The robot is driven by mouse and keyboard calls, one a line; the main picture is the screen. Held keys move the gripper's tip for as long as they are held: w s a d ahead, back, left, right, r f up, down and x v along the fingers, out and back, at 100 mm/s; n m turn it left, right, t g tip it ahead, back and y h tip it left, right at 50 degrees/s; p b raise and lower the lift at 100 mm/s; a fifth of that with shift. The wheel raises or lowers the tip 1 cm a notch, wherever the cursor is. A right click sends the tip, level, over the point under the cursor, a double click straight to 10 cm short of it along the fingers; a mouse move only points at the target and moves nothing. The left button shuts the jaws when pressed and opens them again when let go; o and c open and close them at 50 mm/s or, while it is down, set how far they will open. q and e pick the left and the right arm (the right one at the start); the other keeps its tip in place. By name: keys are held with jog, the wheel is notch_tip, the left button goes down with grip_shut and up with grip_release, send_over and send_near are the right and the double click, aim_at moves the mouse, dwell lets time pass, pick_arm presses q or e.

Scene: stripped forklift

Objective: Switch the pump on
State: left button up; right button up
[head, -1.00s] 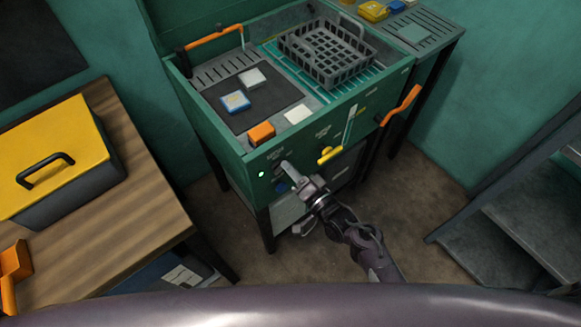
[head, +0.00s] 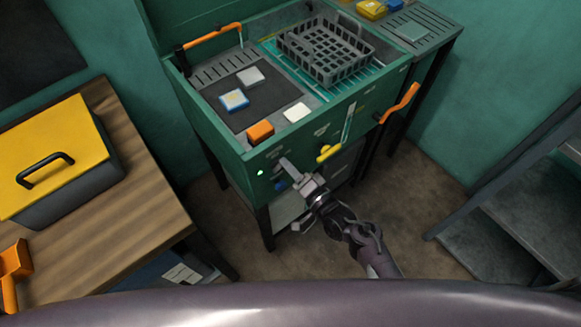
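The green washer-like cabinet (head: 222,128) stands in the middle of the head view with its front panel facing me. A small lit green lamp (head: 261,172) is at the panel's left end. A blue part (head: 281,185) shows low on the panel, partly behind my gripper. A yellow handle (head: 328,152) sits further right on the panel. The pump switch cannot be made out clearly; the panel labels are too small to read. My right gripper (head: 288,171) is at the panel, just right of the lamp. Its finger opening and any contact are unclear. My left gripper is out of view.
On the cabinet are a grey basket (head: 325,52), several small blocks and orange handles (head: 399,103). A wooden table (head: 120,215) with a yellow-lidded box (head: 55,155) stands at the left. Dark steps (head: 520,215) are at the right. The floor between is clear.

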jog(key=b+v, duration=0.1)
jog(key=v, duration=0.7)
jog(key=shift+w, duration=0.1)
dwell(0.5)
